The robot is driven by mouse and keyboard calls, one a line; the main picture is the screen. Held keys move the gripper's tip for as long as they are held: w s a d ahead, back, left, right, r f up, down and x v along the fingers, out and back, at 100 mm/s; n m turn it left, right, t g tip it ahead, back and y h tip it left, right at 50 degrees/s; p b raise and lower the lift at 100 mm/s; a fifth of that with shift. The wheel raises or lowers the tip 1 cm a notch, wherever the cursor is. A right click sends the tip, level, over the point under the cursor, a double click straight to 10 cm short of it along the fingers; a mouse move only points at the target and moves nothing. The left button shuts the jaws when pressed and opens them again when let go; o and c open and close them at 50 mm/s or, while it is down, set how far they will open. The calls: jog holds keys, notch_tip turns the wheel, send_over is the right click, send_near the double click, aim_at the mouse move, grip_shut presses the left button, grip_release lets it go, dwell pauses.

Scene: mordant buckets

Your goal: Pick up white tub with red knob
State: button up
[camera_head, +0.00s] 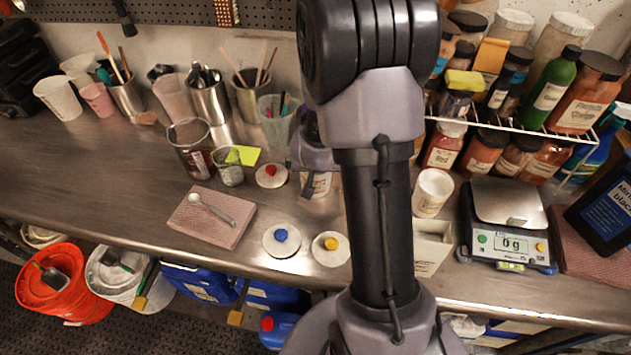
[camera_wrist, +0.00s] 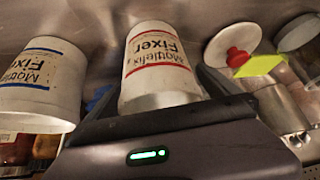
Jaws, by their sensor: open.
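A white tub with red stripes and "Fixer" lettering (camera_wrist: 160,62) stands between the fingers of my open gripper (camera_wrist: 158,92) in the wrist view. Whether the fingers touch it I cannot tell. In the head view this tub (camera_head: 317,184) is partly hidden by my arm, with my gripper (camera_head: 313,160) at it. A white lid with a red knob (camera_head: 271,174) lies flat on the bench just left of the tub, apart from it. The lid also shows in the wrist view (camera_wrist: 236,46).
A blue-striped white tub (camera_wrist: 38,82) stands close beside. Lids with a blue knob (camera_head: 281,239) and a yellow knob (camera_head: 331,248) lie in front. Metal cups (camera_head: 188,148) stand left. A scale (camera_head: 507,225) and a wire rack of jars (camera_head: 510,130) are right.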

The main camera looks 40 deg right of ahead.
jog(key=shift+r, duration=0.15)
jog(key=shift+c, duration=0.2)
jog(key=c, duration=1.5)
